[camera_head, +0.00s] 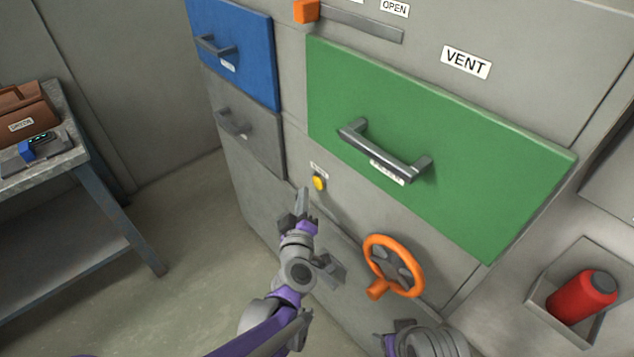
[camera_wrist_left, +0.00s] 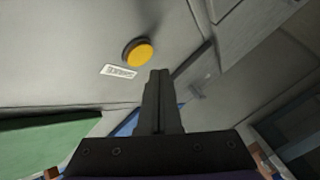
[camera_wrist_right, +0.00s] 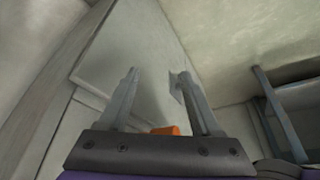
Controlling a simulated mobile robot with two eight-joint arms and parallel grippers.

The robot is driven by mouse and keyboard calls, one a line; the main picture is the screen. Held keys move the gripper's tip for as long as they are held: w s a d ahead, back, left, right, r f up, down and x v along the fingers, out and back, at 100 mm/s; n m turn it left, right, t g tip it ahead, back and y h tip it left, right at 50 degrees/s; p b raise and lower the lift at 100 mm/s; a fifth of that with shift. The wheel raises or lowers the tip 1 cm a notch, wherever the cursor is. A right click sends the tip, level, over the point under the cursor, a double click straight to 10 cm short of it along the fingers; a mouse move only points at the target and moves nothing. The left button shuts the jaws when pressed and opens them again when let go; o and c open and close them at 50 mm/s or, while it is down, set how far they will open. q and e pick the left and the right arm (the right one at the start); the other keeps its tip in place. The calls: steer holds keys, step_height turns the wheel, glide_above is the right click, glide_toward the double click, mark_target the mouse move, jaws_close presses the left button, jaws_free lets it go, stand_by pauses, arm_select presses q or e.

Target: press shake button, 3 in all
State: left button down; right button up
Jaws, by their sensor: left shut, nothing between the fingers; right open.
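The yellow round button (camera_head: 319,183) sits on the grey cabinet front, under a small white label (camera_head: 318,171) and to the left of the green drawer's lower part. In the left wrist view the button (camera_wrist_left: 138,52) is just beyond my fingertips, with its label (camera_wrist_left: 118,72) beside it. My left gripper (camera_head: 303,195) is shut and empty, its tips close to the button but apart from it in the picture. My right gripper (camera_wrist_right: 165,80) is open and empty. In the head view only part of my right arm shows at the bottom edge.
An orange handwheel (camera_head: 393,266) is on the cabinet below the button. A green drawer (camera_head: 450,150) with a bar handle (camera_head: 385,152) juts above right. A blue drawer (camera_head: 236,52) is upper left. A red cylinder (camera_head: 583,297) sits in a holder at right. A metal table (camera_head: 80,155) stands left.

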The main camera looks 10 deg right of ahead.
arm_select(q)
steer(key=s+a, duration=0.2)
steer(key=a, duration=0.1)
steer(key=shift+s, duration=0.15)
arm_select(e)
steer(key=shift+r, duration=0.15)
stand_by(0.3)
jaws_close()
stand_by(1.6)
